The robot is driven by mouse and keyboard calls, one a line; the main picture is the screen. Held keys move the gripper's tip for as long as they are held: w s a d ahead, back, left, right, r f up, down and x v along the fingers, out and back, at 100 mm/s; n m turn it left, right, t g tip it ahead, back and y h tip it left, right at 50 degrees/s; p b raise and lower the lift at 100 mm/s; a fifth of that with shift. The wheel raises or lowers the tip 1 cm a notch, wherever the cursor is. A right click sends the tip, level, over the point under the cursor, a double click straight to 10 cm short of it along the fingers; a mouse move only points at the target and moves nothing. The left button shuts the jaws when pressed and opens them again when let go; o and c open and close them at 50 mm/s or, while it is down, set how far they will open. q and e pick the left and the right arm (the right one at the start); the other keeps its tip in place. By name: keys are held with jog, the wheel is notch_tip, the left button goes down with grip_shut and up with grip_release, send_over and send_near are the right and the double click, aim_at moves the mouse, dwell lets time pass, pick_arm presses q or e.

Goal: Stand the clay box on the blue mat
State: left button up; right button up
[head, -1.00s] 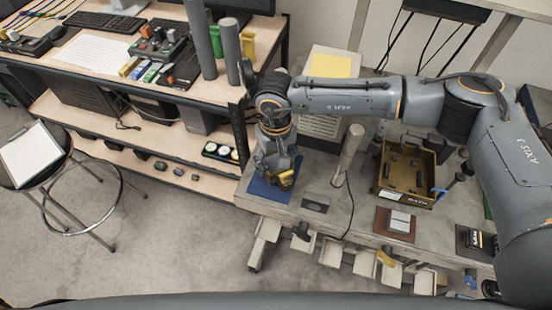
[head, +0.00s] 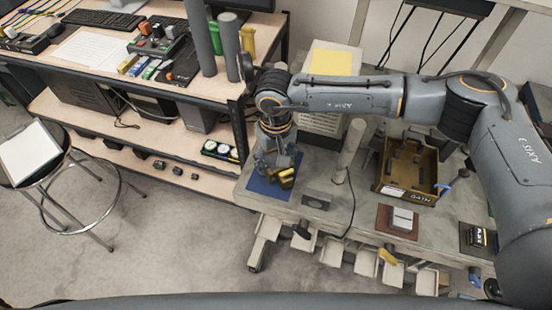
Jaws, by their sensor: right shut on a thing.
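My right gripper (head: 277,168) is low over the blue mat (head: 258,187) at the near left corner of the grey workbench. It is shut on a small yellow-tan thing (head: 287,174), which I take to be the clay box. My fingers cover much of it, so I cannot tell whether it touches the mat or how upright it is. The blue mat shows around the gripper, mostly to the left and in front. My left gripper is out of the picture.
A dark plate (head: 317,200) and a grey post (head: 350,150) stand right of the mat. Farther right are a brown open bin (head: 408,195), a brown mat (head: 384,222) with a grey block, and a dark mat (head: 470,249). The bench's front edge is close.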

jog(key=shift+s+f, duration=0.15)
jog(key=shift+f, duration=0.2)
jog(key=shift+s+d+f+b, duration=0.15)
jog(key=shift+f+b, duration=0.1)
jog(key=shift+b, duration=0.15)
jog(key=o, duration=1.9)
jog(key=shift+w, duration=0.25)
jog(key=shift+a, duration=0.2)
